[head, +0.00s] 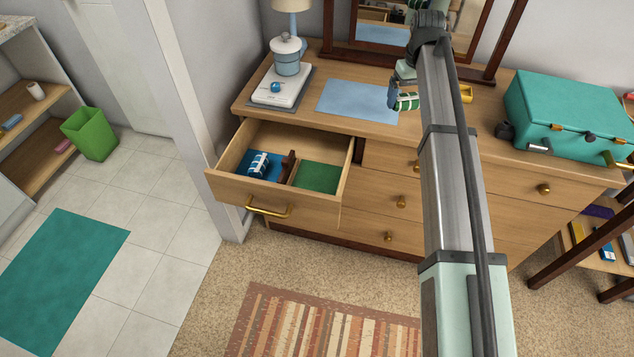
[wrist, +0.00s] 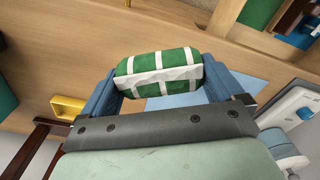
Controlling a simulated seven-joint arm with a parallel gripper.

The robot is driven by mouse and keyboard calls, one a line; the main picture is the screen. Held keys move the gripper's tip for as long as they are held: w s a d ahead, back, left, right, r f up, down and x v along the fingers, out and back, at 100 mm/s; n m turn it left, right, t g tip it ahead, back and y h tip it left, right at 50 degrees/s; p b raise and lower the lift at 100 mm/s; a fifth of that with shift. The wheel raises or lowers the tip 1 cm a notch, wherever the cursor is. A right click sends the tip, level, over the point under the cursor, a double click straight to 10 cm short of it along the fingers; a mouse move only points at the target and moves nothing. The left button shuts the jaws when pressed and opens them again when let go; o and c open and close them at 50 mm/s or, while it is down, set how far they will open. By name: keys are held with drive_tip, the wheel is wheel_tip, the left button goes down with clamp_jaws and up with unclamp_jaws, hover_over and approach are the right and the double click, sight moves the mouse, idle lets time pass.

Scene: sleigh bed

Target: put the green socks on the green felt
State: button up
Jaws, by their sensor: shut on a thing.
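The green socks (wrist: 158,75), a rolled bundle with white stripes, are held between the two blue fingers of my gripper (wrist: 160,82) in the wrist view. In the head view the green socks (head: 407,101) show beside my gripper (head: 395,98), over the dresser top near the right edge of the blue mat. The green felt (head: 317,177) lines the right compartment of the open top-left drawer, and its visible part is bare. My gripper is above and to the right of the drawer.
The drawer (head: 230,187) has a brown divider (head: 288,167); blue striped socks (head: 258,164) lie on blue felt left of it. The dresser top holds a blue mat (head: 350,99), a white scale (head: 281,88) with a blue jar, a yellow item (head: 466,94) and a teal case (head: 565,110).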

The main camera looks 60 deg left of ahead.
drive_tip(key=w+d+f+m, duration=0.3)
drive_tip(key=w+d+m, duration=0.15)
drive_tip(key=d, duration=1.85)
drive_tip(key=w+d+f+m, duration=0.25)
drive_tip(key=d+m, duration=0.25)
drive_tip(key=d, duration=1.9)
drive_tip(key=w+d+f+m, duration=0.2)
drive_tip(key=w+d+m, duration=0.3)
drive_tip(key=d, duration=1.8)
drive_tip(key=a+f+n, duration=0.1)
drive_tip(key=a+n, duration=0.7)
drive_tip(key=a, duration=1.5)
drive_tip(key=s+a+f+n, duration=0.1)
drive_tip(key=s+a+n, duration=0.2)
drive_tip(key=a, duration=0.8)
drive_tip(key=s+a+f+n, duration=0.1)
drive_tip(key=s+a+n, duration=0.25)
drive_tip(key=a, duration=0.65)
drive_tip(key=n, duration=1.3)
approach(317, 183)
drive_tip(key=shift+w+a+f, duration=0.1)
drive_tip(key=shift+f, duration=1.35)
drive_tip(key=shift+a+f, duration=0.1)
drive_tip(key=shift+f, duration=1.35)
drive_tip(key=shift+f, duration=0.15)
